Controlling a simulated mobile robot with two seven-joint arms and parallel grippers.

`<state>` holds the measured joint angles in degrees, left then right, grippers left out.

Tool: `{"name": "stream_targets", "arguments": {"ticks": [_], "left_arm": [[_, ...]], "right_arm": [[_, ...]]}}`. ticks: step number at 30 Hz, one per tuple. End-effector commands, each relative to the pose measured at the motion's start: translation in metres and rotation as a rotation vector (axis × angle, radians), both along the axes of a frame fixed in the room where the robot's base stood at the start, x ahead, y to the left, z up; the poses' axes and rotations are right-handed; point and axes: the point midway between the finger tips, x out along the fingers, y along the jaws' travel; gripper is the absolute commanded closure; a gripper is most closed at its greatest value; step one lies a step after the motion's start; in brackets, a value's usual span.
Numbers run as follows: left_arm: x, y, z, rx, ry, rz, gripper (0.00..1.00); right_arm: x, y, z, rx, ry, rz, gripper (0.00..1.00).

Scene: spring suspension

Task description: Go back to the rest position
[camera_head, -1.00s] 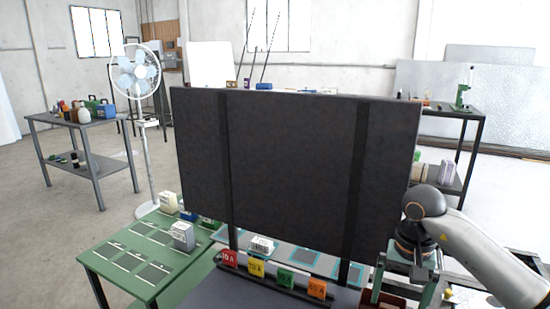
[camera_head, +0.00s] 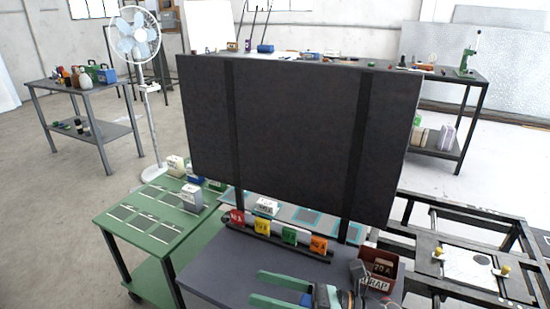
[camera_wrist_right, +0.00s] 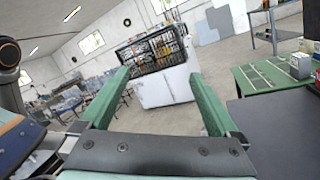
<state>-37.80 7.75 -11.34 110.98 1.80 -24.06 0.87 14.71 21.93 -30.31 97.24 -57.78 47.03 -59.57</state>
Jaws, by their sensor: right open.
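My right gripper (camera_head: 255,286) is at the bottom middle of the head view, over or in front of the dark table (camera_head: 205,270). Its two green fingers point left and stand apart, with nothing between them. In the right wrist view the fingers (camera_wrist_right: 158,75) are also spread and empty, facing out across the room. My left gripper does not show in either view.
A large dark panel (camera_head: 295,140) stands upright on the dark table. Below it is a row of coloured blocks (camera_head: 289,236). A red bin (camera_head: 392,268) is right of the gripper. A green table (camera_head: 125,240) and a metal frame (camera_head: 440,295) flank the table.

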Motion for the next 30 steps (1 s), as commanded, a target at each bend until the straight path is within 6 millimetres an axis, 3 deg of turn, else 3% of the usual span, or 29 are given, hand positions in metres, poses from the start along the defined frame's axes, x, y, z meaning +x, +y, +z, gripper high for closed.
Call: {"name": "stream_targets", "arguments": {"ticks": [4,8,11,15,18,22,25,30], "left_arm": [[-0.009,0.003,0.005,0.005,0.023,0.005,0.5],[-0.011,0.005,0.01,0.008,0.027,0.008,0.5],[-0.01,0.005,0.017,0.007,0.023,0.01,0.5],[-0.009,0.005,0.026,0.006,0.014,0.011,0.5],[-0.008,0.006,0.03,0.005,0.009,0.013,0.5],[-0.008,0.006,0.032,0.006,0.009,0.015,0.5],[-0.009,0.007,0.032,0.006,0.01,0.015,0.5],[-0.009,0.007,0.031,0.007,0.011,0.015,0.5]], "right_arm": [[0.019,-0.033,-0.006,0.364,0.564,-0.22,0.03],[0.026,-0.08,-0.05,0.694,1.063,-0.409,0.03],[0.012,-0.116,-0.102,0.962,1.438,-0.558,0.03],[-0.04,-0.155,-0.179,1.336,1.892,-0.764,0.03],[-0.082,-0.169,-0.217,1.547,2.106,-0.881,0.03],[-0.122,-0.176,-0.243,1.73,2.265,-0.982,0.03],[-0.137,-0.178,-0.252,1.794,2.317,-1.02,0.03],[-0.14,-0.178,-0.255,1.809,2.329,-1.028,0.03]]}}
